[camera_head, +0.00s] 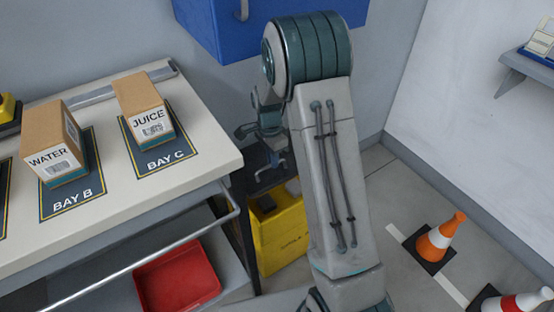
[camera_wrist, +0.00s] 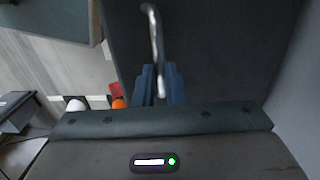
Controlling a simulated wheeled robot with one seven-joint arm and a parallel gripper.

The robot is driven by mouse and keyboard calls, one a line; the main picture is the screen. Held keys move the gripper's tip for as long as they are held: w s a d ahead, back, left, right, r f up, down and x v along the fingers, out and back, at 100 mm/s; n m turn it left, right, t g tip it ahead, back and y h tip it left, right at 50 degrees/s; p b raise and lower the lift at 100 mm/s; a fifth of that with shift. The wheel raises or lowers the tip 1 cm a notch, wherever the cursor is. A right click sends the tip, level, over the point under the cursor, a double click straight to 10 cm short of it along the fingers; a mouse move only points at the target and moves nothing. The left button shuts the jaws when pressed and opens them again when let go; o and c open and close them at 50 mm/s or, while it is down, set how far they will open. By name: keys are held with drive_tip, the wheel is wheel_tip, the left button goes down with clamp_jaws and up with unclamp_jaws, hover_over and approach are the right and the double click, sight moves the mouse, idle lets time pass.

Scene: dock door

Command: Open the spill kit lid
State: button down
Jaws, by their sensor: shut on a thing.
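The spill kit is a yellow bin (camera_head: 282,238) on the floor, right of the bench and partly behind my arm. Dark and grey contents show at its top. In the wrist view, the lid's dark face (camera_wrist: 225,50) fills much of the picture. A pale bar handle (camera_wrist: 153,32) stands out from it. My gripper (camera_wrist: 161,88) is shut on the handle's near end. The lid's exact angle is hard to tell.
The bench (camera_head: 215,155) with a water box (camera_head: 50,150) and a juice box (camera_head: 143,110) stands left. A red tray (camera_head: 178,277) sits below. A blue cabinet (camera_head: 205,30) hangs above. An orange cone (camera_head: 440,236) and a red-white cone (camera_head: 520,302) stand right.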

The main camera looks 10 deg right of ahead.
drive_tip(key=shift+w+a+r, duration=0.1)
drive_tip(key=shift+w+a, duration=0.05)
drive_tip(key=shift+w, duration=0.15)
drive_tip(key=c, duration=1.5)
unclamp_jaws()
drive_tip(key=shift+w, duration=0.1)
drive_tip(key=s+d+r, duration=0.2)
drive_tip(key=d+r, duration=0.1)
drive_tip(key=s+d+r+p, duration=0.1)
drive_tip(key=s+d+r, duration=0.1)
drive_tip(key=d+r, duration=0.1)
drive_tip(key=s+d+r, duration=0.2)
drive_tip(key=d+r, duration=0.2)
drive_tip(key=shift+d+r, duration=0.1)
drive_tip(key=shift+r, duration=0.3)
